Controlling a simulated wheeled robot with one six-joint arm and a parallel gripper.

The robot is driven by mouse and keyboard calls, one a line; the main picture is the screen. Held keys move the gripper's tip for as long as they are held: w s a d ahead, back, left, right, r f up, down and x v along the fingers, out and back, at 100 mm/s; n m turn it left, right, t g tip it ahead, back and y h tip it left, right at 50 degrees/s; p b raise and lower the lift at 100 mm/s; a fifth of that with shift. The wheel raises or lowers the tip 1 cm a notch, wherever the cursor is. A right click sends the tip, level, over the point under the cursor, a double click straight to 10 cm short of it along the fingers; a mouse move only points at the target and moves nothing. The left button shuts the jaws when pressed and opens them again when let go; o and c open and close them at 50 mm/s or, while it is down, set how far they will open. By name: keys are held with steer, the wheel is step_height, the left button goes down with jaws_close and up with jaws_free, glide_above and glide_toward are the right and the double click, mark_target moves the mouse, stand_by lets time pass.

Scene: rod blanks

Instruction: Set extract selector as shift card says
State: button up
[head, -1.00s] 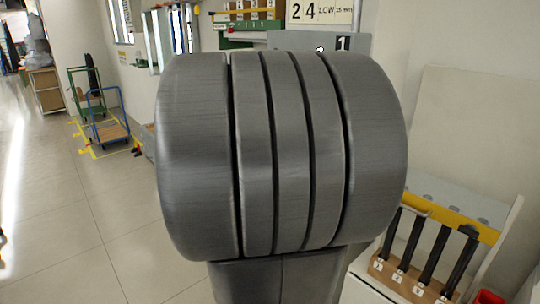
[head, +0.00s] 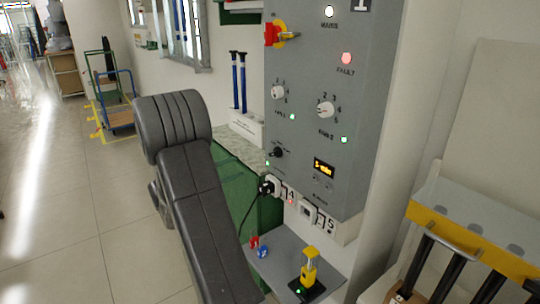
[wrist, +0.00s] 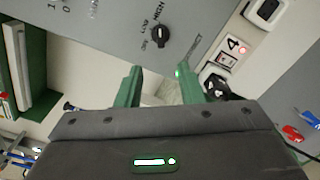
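The extract selector (wrist: 160,37) is a small black knob on a grey panel, with labels that look like OFF, LOW and HIGH around it. I cannot tell surely which label it points to. In the head view it is the black knob (head: 277,152) at the panel's lower left. My gripper (wrist: 160,75) shows in the wrist view as two green fingers, apart and empty, just below the knob in the picture and not touching it. In the head view my dark arm stands left of the panel and my fingers are not visible. No shift card is visible now.
The grey panel (head: 305,100) also carries a red-yellow switch (head: 280,33), two white knobs (head: 325,109), a red lamp (head: 346,58) and an amber display (head: 324,168). Below are sockets with a plug (head: 269,186) and a shelf with a yellow device (head: 309,268).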

mark_target(272, 154)
steer(key=p+x, duration=0.2)
steer(key=x, duration=1.1)
steer(key=shift+d+p, duration=0.25)
steer(key=shift+p, duration=0.05)
steer(key=shift+c, duration=0.2)
jaws_close()
